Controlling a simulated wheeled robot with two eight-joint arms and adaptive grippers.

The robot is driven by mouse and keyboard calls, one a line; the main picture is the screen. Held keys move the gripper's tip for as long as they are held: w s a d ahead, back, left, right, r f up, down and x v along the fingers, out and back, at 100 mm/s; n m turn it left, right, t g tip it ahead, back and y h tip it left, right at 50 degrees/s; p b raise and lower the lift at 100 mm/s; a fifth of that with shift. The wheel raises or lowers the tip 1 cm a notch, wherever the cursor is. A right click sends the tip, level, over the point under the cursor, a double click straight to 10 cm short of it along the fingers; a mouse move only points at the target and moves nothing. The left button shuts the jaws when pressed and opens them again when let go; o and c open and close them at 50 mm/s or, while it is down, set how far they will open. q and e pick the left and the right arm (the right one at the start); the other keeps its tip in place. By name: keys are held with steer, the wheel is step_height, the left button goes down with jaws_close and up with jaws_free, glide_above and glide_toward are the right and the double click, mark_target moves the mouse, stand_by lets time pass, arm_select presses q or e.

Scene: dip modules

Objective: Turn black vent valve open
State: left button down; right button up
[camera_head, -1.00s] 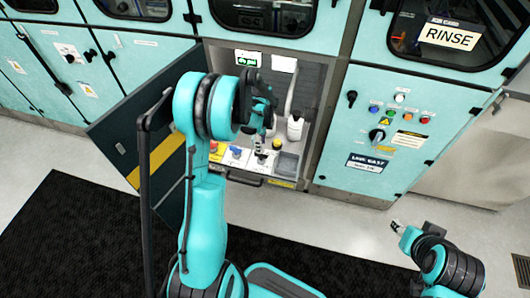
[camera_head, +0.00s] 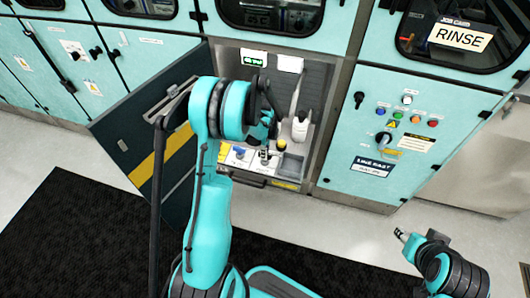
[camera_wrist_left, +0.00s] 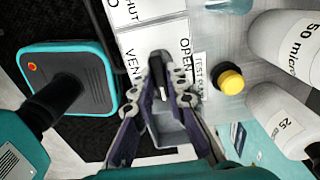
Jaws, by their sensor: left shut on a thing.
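The black vent valve (camera_wrist_left: 157,62) shows in the left wrist view as a dark handle between my fingertips, on a white plate (camera_wrist_left: 150,40) lettered VENT, SHUT and OPEN. The fingers hide much of the handle, so I cannot tell its exact angle. My left gripper (camera_wrist_left: 172,88) is shut on it. In the head view, my left gripper (camera_head: 264,143) reaches into the open cabinet bay, partly hidden by its own arm. My right gripper (camera_head: 402,235) is small at the lower right, away from the bay; its jaws are unclear.
A blue knob (camera_head: 239,152) sits left of the valve. A yellow-capped item (camera_wrist_left: 230,82) and white bottles (camera_wrist_left: 282,38) stand close by. A grey tray (camera_head: 292,166) lies to the right. The open cabinet door (camera_head: 135,135) stands left of my arm.

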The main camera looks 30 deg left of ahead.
arm_select(q)
steer(key=shift+n, duration=0.4)
steer(key=n+b, duration=0.1)
steer(key=n, duration=0.3)
steer(key=n+b, duration=0.1)
steer(key=n, duration=0.8)
steer(key=n+b, duration=0.1)
steer(key=n, duration=0.3)
stand_by(0.6)
steer(key=c, duration=1.5)
jaws_free()
steer(key=shift+c, duration=0.2)
